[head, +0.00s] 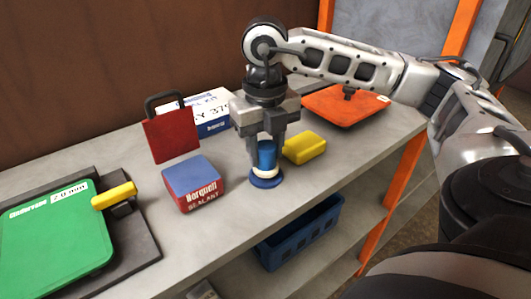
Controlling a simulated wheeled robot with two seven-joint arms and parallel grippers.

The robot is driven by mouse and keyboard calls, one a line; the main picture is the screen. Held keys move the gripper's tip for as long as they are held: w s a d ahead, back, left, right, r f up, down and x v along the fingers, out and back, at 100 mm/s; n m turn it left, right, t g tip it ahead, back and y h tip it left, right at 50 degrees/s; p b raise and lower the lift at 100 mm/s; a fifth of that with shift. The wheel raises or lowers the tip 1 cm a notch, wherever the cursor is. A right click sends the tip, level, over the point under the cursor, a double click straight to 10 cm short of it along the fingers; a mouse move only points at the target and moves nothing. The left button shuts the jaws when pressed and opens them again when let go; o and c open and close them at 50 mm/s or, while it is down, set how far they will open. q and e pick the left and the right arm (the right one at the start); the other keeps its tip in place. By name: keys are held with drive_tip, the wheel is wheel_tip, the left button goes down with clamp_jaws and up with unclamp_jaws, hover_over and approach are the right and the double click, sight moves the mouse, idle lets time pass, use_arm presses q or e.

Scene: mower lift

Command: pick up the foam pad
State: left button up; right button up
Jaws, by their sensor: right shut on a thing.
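My right gripper (267,142) points straight down over the grey shelf top and is shut on a blue upright piece (266,155). That piece has a white collar and a wide, flat, round blue base (266,181) at shelf level. I cannot tell whether the base touches the shelf. A plain yellow rounded block (305,148) lies just right of and behind the gripper, apart from the held piece. No label shows which of these is the foam pad. My left gripper is not in view.
A red-and-blue sealant box (193,184) stands close left of the gripper. Behind are a red handled plate (170,137), a white-blue carton (208,112) and an orange tray (343,108). A green case (55,243) with a yellow handle lies left. A blue crate (300,232) sits below.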

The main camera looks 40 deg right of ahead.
drive_tip(key=s+a+r+p, duration=0.1)
drive_tip(key=s+a+r, duration=0.8)
drive_tip(key=r, duration=0.3)
drive_tip(key=shift+s+a, duration=0.3)
drive_tip(key=shift+a, duration=0.35)
drive_tip(key=shift+o, duration=0.6)
drive_tip(key=shift+f, duration=0.1)
idle(0.9)
